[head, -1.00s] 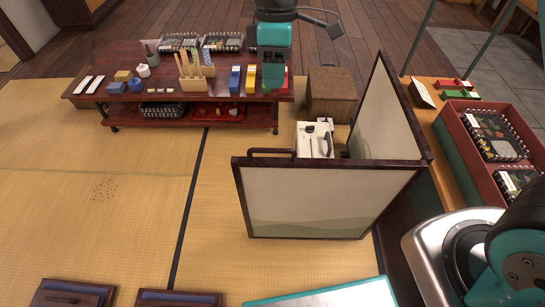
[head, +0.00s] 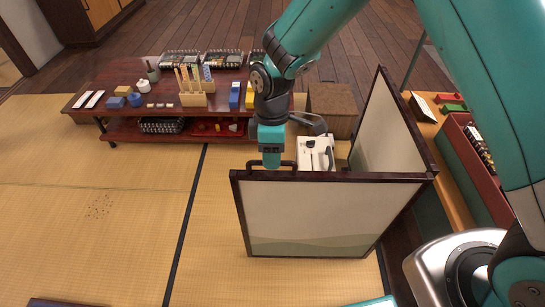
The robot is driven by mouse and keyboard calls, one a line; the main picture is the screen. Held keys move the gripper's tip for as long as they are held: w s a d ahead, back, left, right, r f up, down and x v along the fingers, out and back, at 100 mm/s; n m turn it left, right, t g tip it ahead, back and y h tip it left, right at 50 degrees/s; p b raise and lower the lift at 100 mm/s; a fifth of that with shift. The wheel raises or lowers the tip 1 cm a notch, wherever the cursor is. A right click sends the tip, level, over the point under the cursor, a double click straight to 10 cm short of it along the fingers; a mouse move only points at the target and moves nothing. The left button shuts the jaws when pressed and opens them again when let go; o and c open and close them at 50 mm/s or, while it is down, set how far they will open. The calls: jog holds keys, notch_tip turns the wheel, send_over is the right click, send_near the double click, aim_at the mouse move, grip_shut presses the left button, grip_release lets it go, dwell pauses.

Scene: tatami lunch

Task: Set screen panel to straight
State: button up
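The folding screen has a pale front panel (head: 325,218) with a dark frame and a green hill pattern low down. A second panel (head: 385,130) joins it at the right corner and runs back at a sharp angle, so the screen stands folded. A dark bar handle (head: 288,163) rises from the front panel's top edge near its left end. My gripper (head: 271,164) points down at this handle, its teal body overlapping it in the picture. The fingertips are hidden or too small to make out, so I cannot tell whether they touch or grip the handle.
A white device (head: 316,150) stands behind the front panel, near a brown wooden box (head: 333,100). A low red-brown table (head: 125,75) with blocks and utensils is at the back left. A red crate (head: 478,165) is at right.

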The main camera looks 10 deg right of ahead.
jog(key=shift+s+f, duration=0.1)
jog(key=shift+f, duration=0.35)
jog(key=shift+c, duration=0.2)
grip_shut()
